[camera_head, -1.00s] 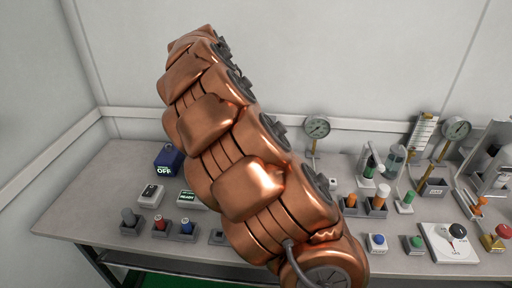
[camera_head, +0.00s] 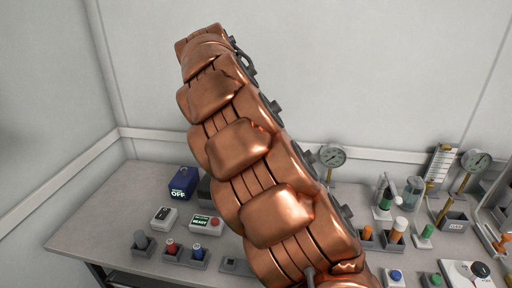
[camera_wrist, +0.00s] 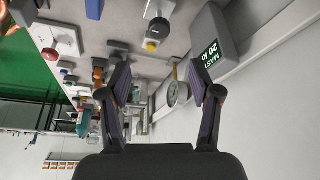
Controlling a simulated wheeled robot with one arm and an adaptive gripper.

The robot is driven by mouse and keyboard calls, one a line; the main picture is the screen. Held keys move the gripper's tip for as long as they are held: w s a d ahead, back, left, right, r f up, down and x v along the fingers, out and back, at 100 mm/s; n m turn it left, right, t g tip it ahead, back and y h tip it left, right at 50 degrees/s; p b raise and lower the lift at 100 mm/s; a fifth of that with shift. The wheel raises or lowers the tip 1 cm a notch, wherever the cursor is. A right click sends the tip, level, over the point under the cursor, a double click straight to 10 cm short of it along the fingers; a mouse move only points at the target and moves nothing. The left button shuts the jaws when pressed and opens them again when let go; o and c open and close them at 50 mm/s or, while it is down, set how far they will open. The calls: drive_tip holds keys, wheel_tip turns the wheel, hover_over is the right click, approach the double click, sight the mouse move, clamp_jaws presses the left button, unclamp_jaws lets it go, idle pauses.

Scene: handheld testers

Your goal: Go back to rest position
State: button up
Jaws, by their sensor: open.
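My gripper (camera_wrist: 162,90) shows in the wrist view with its two fingers spread apart and nothing between them. Past the fingers, the wrist view shows the bench and its devices sideways and tilted. A grey box (camera_wrist: 208,42) with a lit "MAST 20" display is near the right finger, apparently behind it. In the head view my copper-coloured arm rises across the middle, leaning up and left, and hides part of the bench. The gripper itself cannot be made out in the head view.
The grey bench (camera_head: 85,228) holds a blue box marked OFF (camera_head: 183,183), a READY box (camera_head: 206,224), several small holders and a pressure gauge (camera_head: 332,155). A white dial box (camera_head: 468,274) is at right. The bench's left end is clear.

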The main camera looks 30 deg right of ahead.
drive_tip(key=s+a+f+n+g+y, duration=0.1)
drive_tip(key=s+a+f+n, duration=0.5)
drive_tip(key=s, duration=0.5)
drive_tip(key=s+a+f+n+y, duration=0.25)
drive_tip(key=s+a+n, duration=0.25)
drive_tip(key=s+n, duration=0.45)
drive_tip(key=s+a+f+n+g+y, duration=0.1)
drive_tip(key=s+a+f+n, duration=0.45)
drive_tip(key=s, duration=0.75)
wheel_tip(320, 180, up, 17)
drive_tip(key=t+p, duration=0.1)
drive_tip(key=p, duration=1.4)
drive_tip(key=shift+w+n+t, duration=0.3)
drive_tip(key=shift+w, duration=0.15)
drive_tip(key=shift+d+f, duration=0.1)
drive_tip(key=shift+d, duration=0.05)
